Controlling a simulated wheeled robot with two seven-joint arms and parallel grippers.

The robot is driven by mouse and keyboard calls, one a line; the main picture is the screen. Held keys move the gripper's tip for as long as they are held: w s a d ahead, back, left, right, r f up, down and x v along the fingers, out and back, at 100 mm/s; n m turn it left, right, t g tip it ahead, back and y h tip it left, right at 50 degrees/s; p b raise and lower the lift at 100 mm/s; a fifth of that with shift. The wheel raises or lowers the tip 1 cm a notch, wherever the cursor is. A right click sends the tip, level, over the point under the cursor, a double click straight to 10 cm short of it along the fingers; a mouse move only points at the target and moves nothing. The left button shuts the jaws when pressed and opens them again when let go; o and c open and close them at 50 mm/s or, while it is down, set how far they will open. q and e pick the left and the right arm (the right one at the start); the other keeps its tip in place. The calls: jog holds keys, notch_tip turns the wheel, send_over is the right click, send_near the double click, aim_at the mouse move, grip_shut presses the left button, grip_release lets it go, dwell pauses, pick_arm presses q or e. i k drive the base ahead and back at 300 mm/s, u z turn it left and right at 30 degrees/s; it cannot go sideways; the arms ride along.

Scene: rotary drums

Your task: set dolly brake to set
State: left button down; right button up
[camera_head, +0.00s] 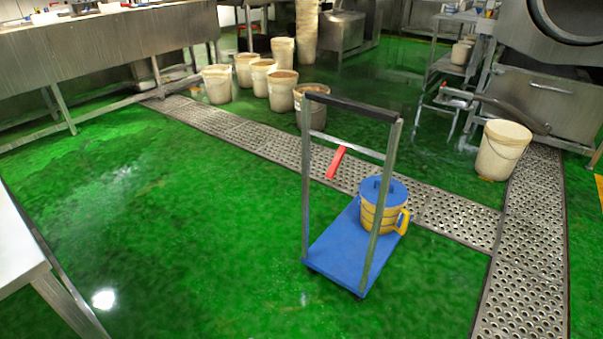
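The dolly (338,252) stands on the green floor right of the picture's middle. It has a flat blue deck and an upright grey frame with a black handle bar (352,106) on top. A red lever (336,162) hangs tilted from the frame's grey crossbar; it looks like the brake, but no setting marks are readable. A yellow container with a blue lid (382,205) and a yellow side handle sits on the deck. Neither of my grippers shows in this view.
A perforated metal drain strip (235,128) runs behind the dolly and joins another (525,280) at right. Several whitish buckets (283,92) stand behind; one bucket (500,152) stands at right. A white table corner (18,250) is at left. Green floor (190,230) left of the dolly is clear.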

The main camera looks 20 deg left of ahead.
aim_at(342, 151)
jog(key=u, duration=0.25)
jog(key=i, duration=1)
jog(key=u, duration=0.05)
